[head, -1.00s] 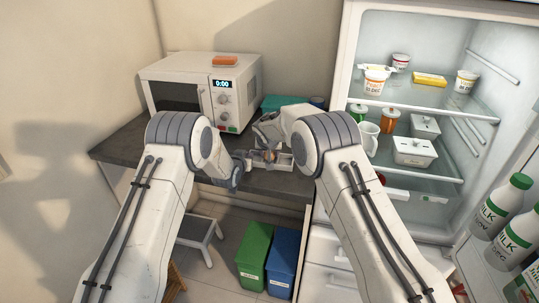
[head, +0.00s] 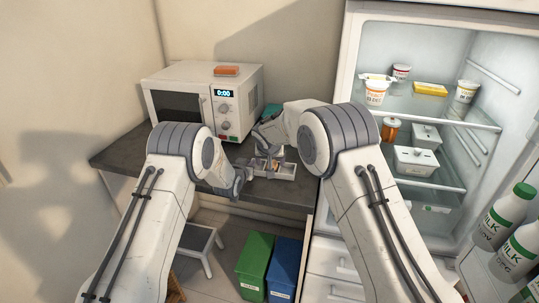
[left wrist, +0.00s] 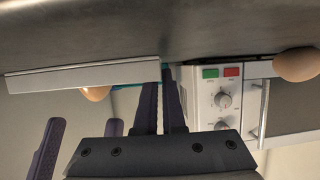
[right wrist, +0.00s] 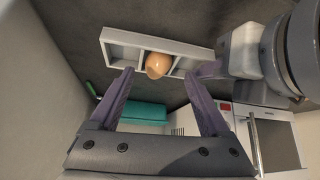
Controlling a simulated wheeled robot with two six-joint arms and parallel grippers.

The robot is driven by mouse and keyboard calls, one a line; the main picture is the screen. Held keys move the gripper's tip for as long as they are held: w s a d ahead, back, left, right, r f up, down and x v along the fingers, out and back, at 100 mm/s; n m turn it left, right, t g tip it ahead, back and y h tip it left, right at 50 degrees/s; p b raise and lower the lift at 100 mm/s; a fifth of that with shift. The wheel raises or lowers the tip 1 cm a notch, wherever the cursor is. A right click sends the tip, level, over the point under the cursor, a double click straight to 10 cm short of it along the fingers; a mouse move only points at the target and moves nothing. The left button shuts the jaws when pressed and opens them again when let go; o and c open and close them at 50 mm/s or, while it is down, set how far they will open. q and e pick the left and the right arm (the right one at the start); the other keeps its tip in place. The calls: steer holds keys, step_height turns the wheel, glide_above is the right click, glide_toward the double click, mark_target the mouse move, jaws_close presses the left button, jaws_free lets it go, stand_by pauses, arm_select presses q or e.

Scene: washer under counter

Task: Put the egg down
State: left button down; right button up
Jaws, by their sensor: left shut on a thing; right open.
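A pale compartment tray (head: 287,172) rests on the dark counter. A brown egg (right wrist: 157,65) sits in its middle compartment in the right wrist view; part of the egg (left wrist: 96,93) shows past the tray (left wrist: 80,78) in the left wrist view. My right gripper (right wrist: 160,80) is open, its fingers apart on either side of the egg and clear of it. My left gripper (left wrist: 166,72) is shut on the tray's end wall; it also shows in the head view (head: 249,168). A second egg (left wrist: 298,64) shows at the right edge of the left wrist view.
A microwave (head: 203,99) with an orange block (head: 227,71) on top stands behind the tray. A teal item (right wrist: 143,113) is near it. The open fridge (head: 348,60) stands at right. Green (head: 255,263) and blue (head: 284,270) bins and a stool (head: 201,237) are below.

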arm_select(q)
steer(key=shift+s+a+f, duration=0.1)
steer(key=shift+f, duration=0.2)
arm_select(e)
steer(key=s+a+r+n+g, duration=0.1)
steer(key=s+r, duration=0.3)
steer(key=s, duration=0.3)
steer(key=s+r+n, duration=0.1)
steer(key=s+r, duration=0.4)
steer(key=s, duration=0.2)
arm_select(q)
steer(key=shift+s, duration=0.1)
steer(key=shift+f, duration=0.1)
arm_select(e)
steer(key=s+d+f+n+g, duration=0.1)
steer(key=s+d+n+g, duration=0.2)
steer(key=s, duration=1.4)
steer(key=s+d+f+n+g+y, duration=0.1)
steer(key=s+d+n+g, duration=0.1)
steer(key=s, duration=1.6)
steer(key=shift+d+n+g, duration=0.4)
steer(key=shift+n+g, duration=0.1)
arm_select(q)
steer(key=c, duration=0.9)
jaws_free()
steer(key=shift+c, duration=0.2)
